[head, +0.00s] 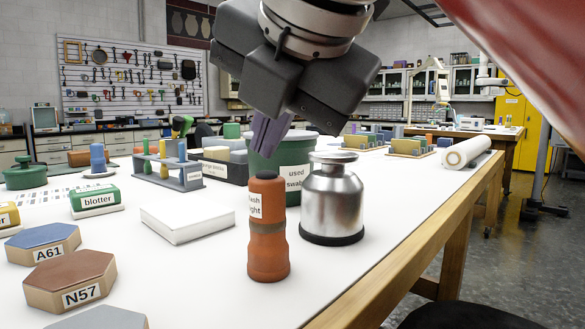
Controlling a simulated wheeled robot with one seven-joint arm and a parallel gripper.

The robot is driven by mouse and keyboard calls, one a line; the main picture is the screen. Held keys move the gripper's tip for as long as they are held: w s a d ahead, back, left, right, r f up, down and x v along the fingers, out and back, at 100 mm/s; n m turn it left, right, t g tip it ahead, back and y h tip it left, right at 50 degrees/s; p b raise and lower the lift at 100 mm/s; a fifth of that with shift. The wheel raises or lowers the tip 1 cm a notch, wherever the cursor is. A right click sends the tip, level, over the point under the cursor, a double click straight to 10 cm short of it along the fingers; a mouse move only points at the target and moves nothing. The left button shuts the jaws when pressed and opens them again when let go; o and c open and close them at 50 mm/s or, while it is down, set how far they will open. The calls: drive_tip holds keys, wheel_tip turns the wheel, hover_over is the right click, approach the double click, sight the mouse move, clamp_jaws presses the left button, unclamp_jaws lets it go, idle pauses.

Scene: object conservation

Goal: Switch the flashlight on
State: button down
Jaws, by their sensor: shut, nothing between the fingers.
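The flashlight (268,240) is an orange cylinder with a dark band round its middle and a white label near its top. It stands upright on the white table near the front edge. No switch or light can be made out on it. My gripper (264,148) comes down from the top of the head view, its purple-grey fingers shut with nothing between them. In the picture the fingertips are just above the flashlight's top, with a gap. I cannot tell how far behind or in front of it they are.
A silver metal canister (332,200) stands close right of the flashlight. A green "used swabs" bin (293,165) is behind. A white box (187,221) lies to the left, with hexagonal blocks N57 (70,279) and A61 (43,244) farther left. The table's right edge (405,250) runs nearby.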

idle(0.4)
drive_tip(key=shift+f, duration=0.45)
drive_tip(key=shift+f+b, duration=0.2)
drive_tip(key=shift+b, duration=0.15)
drive_tip(key=shift+r, duration=0.15)
drive_tip(key=shift+r+p, duration=0.5)
drive_tip(key=shift+p, duration=0.3)
